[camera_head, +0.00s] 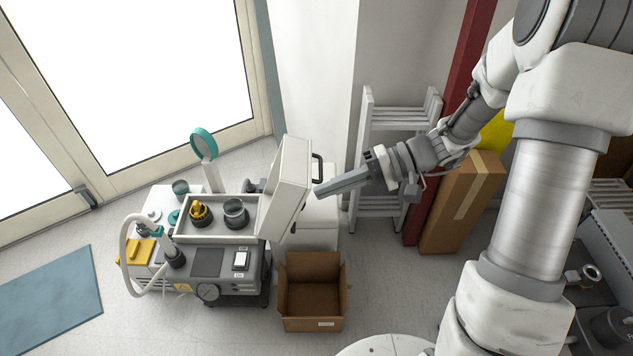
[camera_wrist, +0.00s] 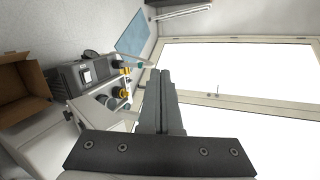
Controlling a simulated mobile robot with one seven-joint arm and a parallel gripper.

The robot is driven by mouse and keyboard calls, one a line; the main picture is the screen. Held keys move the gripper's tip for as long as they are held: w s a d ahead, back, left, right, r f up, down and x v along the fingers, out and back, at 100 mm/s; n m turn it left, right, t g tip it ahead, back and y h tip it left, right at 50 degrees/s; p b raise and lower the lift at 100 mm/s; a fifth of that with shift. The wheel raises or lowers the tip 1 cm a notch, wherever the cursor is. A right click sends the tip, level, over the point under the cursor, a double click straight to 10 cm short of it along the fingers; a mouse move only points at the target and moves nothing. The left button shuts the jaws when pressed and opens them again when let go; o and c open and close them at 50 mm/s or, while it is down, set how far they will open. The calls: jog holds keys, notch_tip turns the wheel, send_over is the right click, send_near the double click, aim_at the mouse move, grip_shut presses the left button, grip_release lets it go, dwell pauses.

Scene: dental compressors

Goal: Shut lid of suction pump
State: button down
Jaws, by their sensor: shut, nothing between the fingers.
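The suction pump (camera_head: 222,258) stands on the floor left of centre in the head view, a grey box with a gauge, hose and white top tray. Its white lid (camera_head: 290,188) stands open, roughly upright, at the right end of the tray, with a dark handle on its right face. My gripper (camera_head: 318,193) is shut and empty, its tip at the lid's right side near the handle. I cannot tell whether it touches the lid. The wrist view shows the closed fingers (camera_wrist: 162,78), the pump (camera_wrist: 85,72) sideways at left, and part of the lid near the fingers.
An open cardboard box (camera_head: 313,290) sits on the floor right of the pump. A tall closed carton (camera_head: 462,205) and a white rack (camera_head: 380,160) stand behind my arm. A blue mat (camera_head: 50,300) lies at left, with free floor around it.

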jog(key=w+d+f+m+t+b, duration=0.35)
jog(key=f+t, duration=0.25)
jog(key=f, duration=0.4)
jog(key=w+d+f+m+t+b, duration=0.2)
jog(key=w+f+m+t, duration=0.25)
jog(key=f, duration=0.55)
jog(key=w+d+f+m+t+b, duration=0.2)
jog(key=w+f+m+t, duration=0.15)
jog(key=f+t, duration=0.5)
jog(key=w+a+r+g+b, duration=0.1)
jog(key=w+a+r+b, duration=0.1)
jog(key=w+a, duration=0.4)
jog(key=shift+a+g+y+b, duration=0.4)
jog(key=shift+a+b, duration=0.15)
jog(key=shift+a, duration=1.45)
jog(key=shift+r, duration=0.1)
